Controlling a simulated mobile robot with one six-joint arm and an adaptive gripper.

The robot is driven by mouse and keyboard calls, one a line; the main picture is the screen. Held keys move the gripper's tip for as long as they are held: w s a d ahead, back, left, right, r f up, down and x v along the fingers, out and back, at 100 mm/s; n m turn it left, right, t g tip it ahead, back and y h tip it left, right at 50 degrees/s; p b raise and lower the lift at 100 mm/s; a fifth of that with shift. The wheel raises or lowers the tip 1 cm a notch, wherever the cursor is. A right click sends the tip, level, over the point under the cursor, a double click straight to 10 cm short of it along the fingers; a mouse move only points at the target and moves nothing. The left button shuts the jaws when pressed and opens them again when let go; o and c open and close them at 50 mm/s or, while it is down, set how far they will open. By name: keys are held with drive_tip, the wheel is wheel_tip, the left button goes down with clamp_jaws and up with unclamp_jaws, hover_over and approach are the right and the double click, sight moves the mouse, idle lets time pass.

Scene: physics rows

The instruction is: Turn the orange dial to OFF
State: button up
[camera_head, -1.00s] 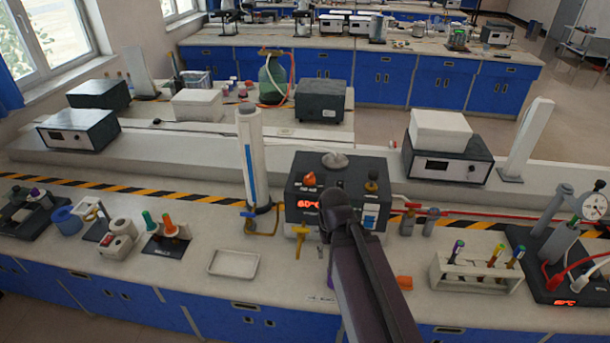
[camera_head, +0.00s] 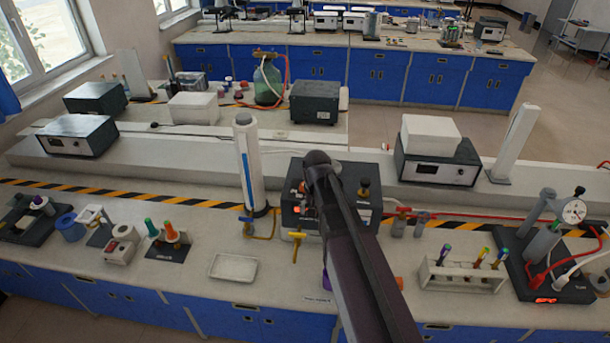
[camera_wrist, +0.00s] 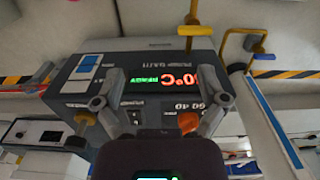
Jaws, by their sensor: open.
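The orange dial (camera_wrist: 188,121) sits on the dark control box (camera_wrist: 75,75), which appears upside down in the wrist view. My gripper (camera_wrist: 166,84) is open, with its two fingers spread in front of the panel. The dial shows between the fingers, close to the right one; I cannot tell whether they touch. Its pointer setting and any OFF mark are not readable. In the head view a bit of the orange dial (camera_head: 302,187) shows at the left of my arm, which hides much of the box (camera_head: 290,212) and my fingers.
A lit display (camera_wrist: 190,85) shows red digits and green READY. A black knob (camera_wrist: 85,118) is left of the fingers in the wrist view. A white column (camera_head: 248,165) and yellow tap (camera_head: 295,245) stand close to the box. A test-tube rack (camera_head: 463,272) is at right.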

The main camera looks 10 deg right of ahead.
drive_tip(key=w+r+m+p, duration=0.2)
drive_tip(key=w+r+p, duration=0.2)
drive_tip(key=w, duration=0.4)
drive_tip(key=w+r+m+p, duration=0.2)
drive_tip(key=w+r+p, duration=0.2)
drive_tip(key=w, duration=0.5)
wheel_tip(320, 180, up, 2)
drive_tip(key=shift+r+m+p, duration=0.2)
drive_tip(key=shift+m+p, duration=0.2)
drive_tip(key=shift+s+a+f, duration=0.1)
drive_tip(key=shift+f, duration=0.15)
wheel_tip(320, 180, down, 13)
drive_tip(key=b, duration=1.3)
drive_tip(key=shift+f+b, duration=0.15)
drive_tip(key=shift+b, duration=0.25)
drive_tip(key=c, duration=1.2)
